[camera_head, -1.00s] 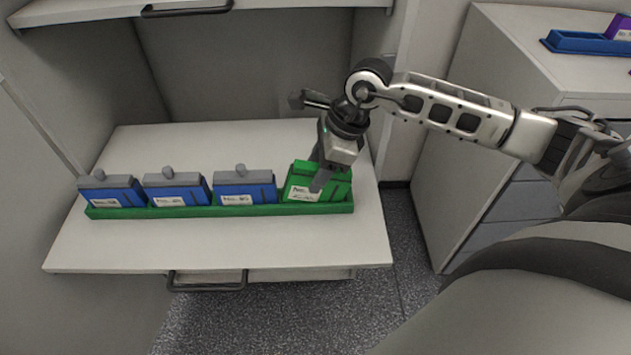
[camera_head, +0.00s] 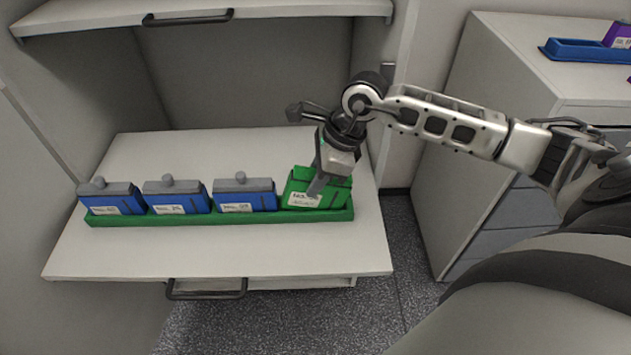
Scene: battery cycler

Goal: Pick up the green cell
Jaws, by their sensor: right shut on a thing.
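The green cell (camera_head: 303,196) is a green block with a white label at the right end of a long green tray (camera_head: 230,218). My right gripper (camera_head: 318,184) comes down on it from above and is shut on it; the fingers hide part of its top and front. The cell is at the tray's right end, slightly tilted; I cannot tell whether its base is clear of the tray. My left gripper is not in view.
Three blue cells with grey tops (camera_head: 244,195) stand in the same tray to the left. The tray sits on a pale shelf (camera_head: 210,256) with side walls and a lid edge above. A white cabinet (camera_head: 520,60) at right bears a blue tray (camera_head: 585,50).

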